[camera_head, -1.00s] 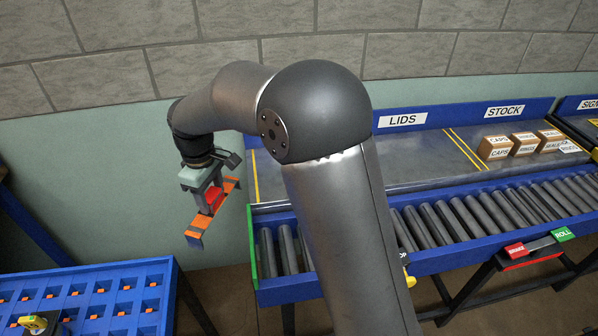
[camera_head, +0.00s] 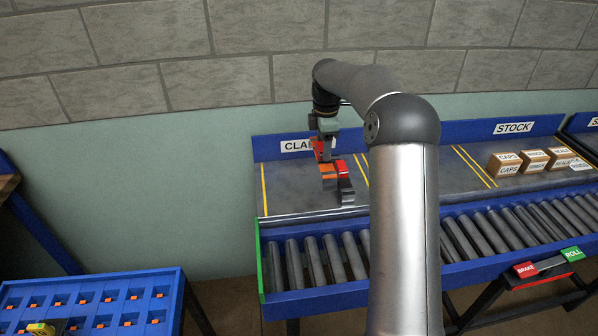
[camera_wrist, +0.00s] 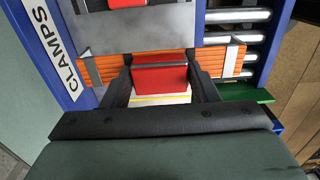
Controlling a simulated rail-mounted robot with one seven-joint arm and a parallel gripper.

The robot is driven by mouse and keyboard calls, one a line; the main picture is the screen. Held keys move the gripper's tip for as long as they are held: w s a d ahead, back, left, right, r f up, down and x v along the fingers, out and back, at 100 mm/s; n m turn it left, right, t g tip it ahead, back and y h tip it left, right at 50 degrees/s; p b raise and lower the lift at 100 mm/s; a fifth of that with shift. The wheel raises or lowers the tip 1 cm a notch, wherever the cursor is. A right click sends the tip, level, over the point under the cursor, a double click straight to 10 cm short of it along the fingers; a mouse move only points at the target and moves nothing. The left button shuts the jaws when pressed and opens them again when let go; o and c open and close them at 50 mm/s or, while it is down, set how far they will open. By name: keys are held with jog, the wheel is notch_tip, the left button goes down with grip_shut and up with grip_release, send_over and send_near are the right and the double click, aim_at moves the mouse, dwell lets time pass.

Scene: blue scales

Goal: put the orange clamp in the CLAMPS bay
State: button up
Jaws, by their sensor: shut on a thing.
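The orange clamp (camera_head: 327,183) has an orange bar, a red block and grey end pieces. My gripper (camera_head: 325,152) is shut on it and holds it over the CLAMPS bay (camera_head: 289,190), the left-end section of the grey shelf between yellow lines. In the wrist view the clamp (camera_wrist: 225,60) lies crosswise, its red block between the fingers of my gripper (camera_wrist: 160,88). The CLAMPS label is partly hidden by my arm in the head view and reads in full in the wrist view. I cannot tell whether the clamp touches the shelf.
A roller conveyor (camera_head: 314,264) runs along the shelf's front, with a green end plate (camera_head: 275,268) at left. Boxes (camera_head: 534,160) stand in the STOCK bay to the right. A blue slotted rack (camera_head: 95,300) stands at lower left. A blue back wall borders the shelf.

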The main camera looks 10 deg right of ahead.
jog(key=shift+w+a+f+p, duration=0.55)
jog(key=shift+w+a+f, duration=0.25)
jog(key=shift+a+f, duration=0.85)
jog(key=shift+w+a+f+p, duration=0.5)
jog(key=shift+w+a+f, duration=0.45)
jog(key=shift+f, duration=1.15)
jog(key=shift+w+a+f+p, duration=0.6)
jog(key=shift+a+f, duration=0.95)
jog(key=shift+f, duration=0.35)
jog(key=o, duration=1.1)
jog(key=shift+c, duration=0.2)
